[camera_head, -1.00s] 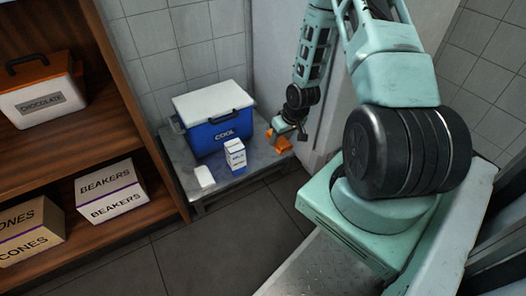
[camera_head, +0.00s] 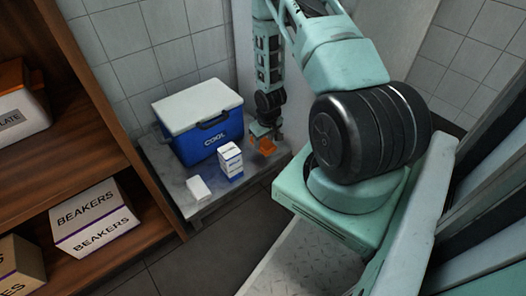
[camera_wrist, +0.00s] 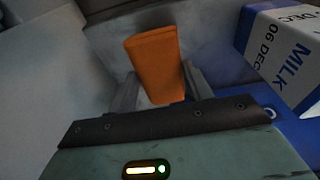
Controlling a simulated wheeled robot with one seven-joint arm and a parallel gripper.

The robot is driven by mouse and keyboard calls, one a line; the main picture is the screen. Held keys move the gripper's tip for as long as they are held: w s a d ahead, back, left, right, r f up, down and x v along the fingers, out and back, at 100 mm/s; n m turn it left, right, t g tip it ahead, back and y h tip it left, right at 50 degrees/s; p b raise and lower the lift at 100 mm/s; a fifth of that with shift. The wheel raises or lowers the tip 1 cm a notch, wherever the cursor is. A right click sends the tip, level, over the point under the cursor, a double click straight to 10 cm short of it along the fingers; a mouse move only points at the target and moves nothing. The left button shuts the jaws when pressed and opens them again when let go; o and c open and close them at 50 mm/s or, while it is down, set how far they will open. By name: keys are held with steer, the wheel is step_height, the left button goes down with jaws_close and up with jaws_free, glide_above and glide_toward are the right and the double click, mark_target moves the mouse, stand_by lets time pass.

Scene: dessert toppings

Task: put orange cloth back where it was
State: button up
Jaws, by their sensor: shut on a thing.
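The orange cloth (camera_wrist: 155,62) is a folded piece between the two fingers of my gripper (camera_wrist: 158,92) in the wrist view. My gripper is shut on it. In the head view the cloth (camera_head: 267,147) shows just below my gripper (camera_head: 266,135), over the right end of the grey metal table (camera_head: 222,197). I cannot tell whether the cloth touches the table top.
A blue cool box (camera_head: 212,135) with a white lid stands on the table. A milk carton (camera_head: 230,161) and a small white block (camera_head: 198,188) stand in front of it. A wooden shelf (camera_head: 88,128) with a beakers box (camera_head: 92,217) is at left.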

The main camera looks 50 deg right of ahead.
mark_target(264, 148)
step_height(264, 148, down, 5)
steer(key=shift+r+b, duration=0.1)
steer(key=shift+b, duration=1.15)
steer(key=shift+r, duration=0.1)
steer(key=shift+c, duration=0.4)
steer(key=o, duration=1)
steer(key=shift+r, duration=0.1)
steer(key=r+p, duration=0.2)
steer(key=r, duration=0.2)
steer(key=s+r+p, duration=0.1)
steer(key=r+p, duration=0.1)
steer(key=r, duration=0.2)
steer(key=r+p, duration=0.2)
steer(key=r, duration=0.1)
steer(key=shift+s+a+r, duration=0.25)
steer(key=shift+s+r, duration=0.1)
steer(key=shift+r, duration=0.05)
